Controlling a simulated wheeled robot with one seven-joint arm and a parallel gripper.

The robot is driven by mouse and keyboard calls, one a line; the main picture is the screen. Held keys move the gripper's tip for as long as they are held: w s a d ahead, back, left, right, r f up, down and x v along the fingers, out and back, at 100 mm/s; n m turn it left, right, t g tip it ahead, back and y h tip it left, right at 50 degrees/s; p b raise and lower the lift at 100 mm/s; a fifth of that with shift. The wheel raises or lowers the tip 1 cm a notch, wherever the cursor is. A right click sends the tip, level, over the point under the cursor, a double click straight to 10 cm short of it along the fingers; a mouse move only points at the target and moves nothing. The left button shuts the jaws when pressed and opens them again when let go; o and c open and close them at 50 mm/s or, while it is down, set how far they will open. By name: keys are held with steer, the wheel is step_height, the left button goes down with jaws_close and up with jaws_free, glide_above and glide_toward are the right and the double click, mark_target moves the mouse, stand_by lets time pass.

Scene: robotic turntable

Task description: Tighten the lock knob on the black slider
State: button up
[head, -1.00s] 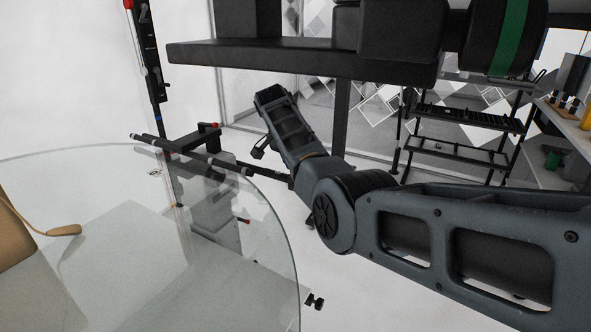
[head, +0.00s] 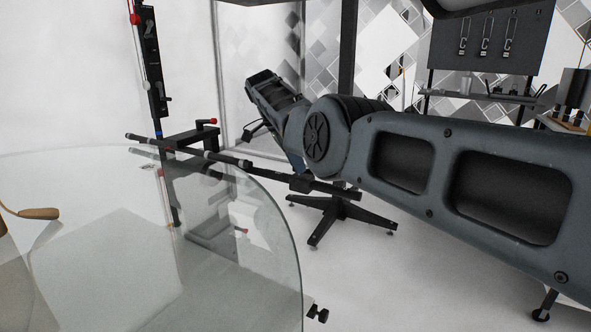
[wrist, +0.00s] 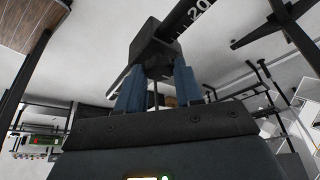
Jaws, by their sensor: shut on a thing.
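The black slider (wrist: 156,45) is a block on a dark rod with a white "20" mark, at the top of the wrist view. In the head view the slider (head: 301,183) sits on the horizontal rod (head: 235,161), right of the glass disc. My gripper (wrist: 157,88) has its two blue fingers just below the slider, closed on the lock knob under it. The knob is mostly hidden between the fingers; only a thin dark stem shows there. In the head view, my arm hides most of the gripper.
The round glass turntable (head: 283,235) fills the lower left, with its edge close to the rod. A black upright post (head: 152,62) stands behind it. A black stand foot (head: 335,214) is on the floor below my arm. Shelves (head: 480,97) stand at the back right.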

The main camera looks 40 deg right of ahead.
steer(key=shift+m+b, duration=0.3)
steer(key=shift+b, duration=0.2)
stand_by(0.3)
steer(key=o, duration=1)
